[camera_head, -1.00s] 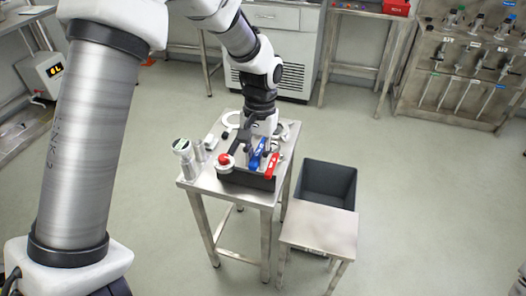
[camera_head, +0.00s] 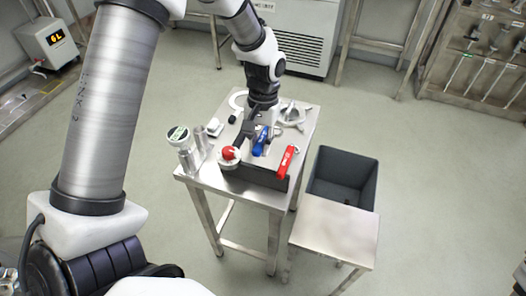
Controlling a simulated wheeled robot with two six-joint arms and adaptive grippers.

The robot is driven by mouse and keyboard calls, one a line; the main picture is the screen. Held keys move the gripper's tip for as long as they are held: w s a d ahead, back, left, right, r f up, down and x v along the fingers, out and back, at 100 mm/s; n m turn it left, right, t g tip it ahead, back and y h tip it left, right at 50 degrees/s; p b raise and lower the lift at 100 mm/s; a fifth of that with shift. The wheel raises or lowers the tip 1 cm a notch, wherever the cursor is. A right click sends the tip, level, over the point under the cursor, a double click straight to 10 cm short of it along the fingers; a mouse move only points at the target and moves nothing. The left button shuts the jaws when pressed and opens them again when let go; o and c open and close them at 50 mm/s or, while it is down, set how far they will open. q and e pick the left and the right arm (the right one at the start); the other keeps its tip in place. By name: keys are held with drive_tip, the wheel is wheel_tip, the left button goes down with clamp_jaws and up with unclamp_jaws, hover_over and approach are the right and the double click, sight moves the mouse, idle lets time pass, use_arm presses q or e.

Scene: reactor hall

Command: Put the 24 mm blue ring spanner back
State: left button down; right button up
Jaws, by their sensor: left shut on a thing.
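A small blue tool (camera_head: 261,140), which looks like the blue spanner, is at the dark box (camera_head: 250,176) on the steel table (camera_head: 214,181). My left gripper (camera_head: 255,128) reaches down over the table from behind and is shut on the blue tool. Its fingers partly hide the tool, and the ring ends and size marking cannot be made out. I cannot tell whether the tool touches the box. A red tool (camera_head: 287,161) stands at the box's right end. My right gripper is not in view.
A red-topped round part (camera_head: 229,154) and metal canisters (camera_head: 188,153) sit left of the box. A grey bin (camera_head: 342,178) and low steel table (camera_head: 335,232) stand to the right. A rack with hanging tools (camera_head: 484,60) is at the upper right. Floor between is clear.

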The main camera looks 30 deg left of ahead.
use_arm(q)
wheel_tip(320, 180, down, 4)
drive_tip(key=shift+f, duration=0.25)
drive_tip(key=shift+s+d+f, duration=0.1)
drive_tip(key=shift+s+f, duration=0.1)
drive_tip(key=shift+f, duration=0.1)
drive_tip(key=c, duration=1)
unclamp_jaws()
drive_tip(key=shift+f, duration=0.1)
drive_tip(key=shift+w+f, duration=0.1)
drive_tip(key=shift+w, duration=0.05)
drive_tip(key=r, duration=0.4)
drive_tip(key=w+r, duration=0.1)
drive_tip(key=r, duration=0.4)
drive_tip(key=w+r, duration=0.1)
drive_tip(key=r, duration=0.3)
drive_tip(key=shift+w+a+r, duration=0.15)
drive_tip(key=shift+w+a, duration=0.05)
drive_tip(key=shift+a, duration=0.15)
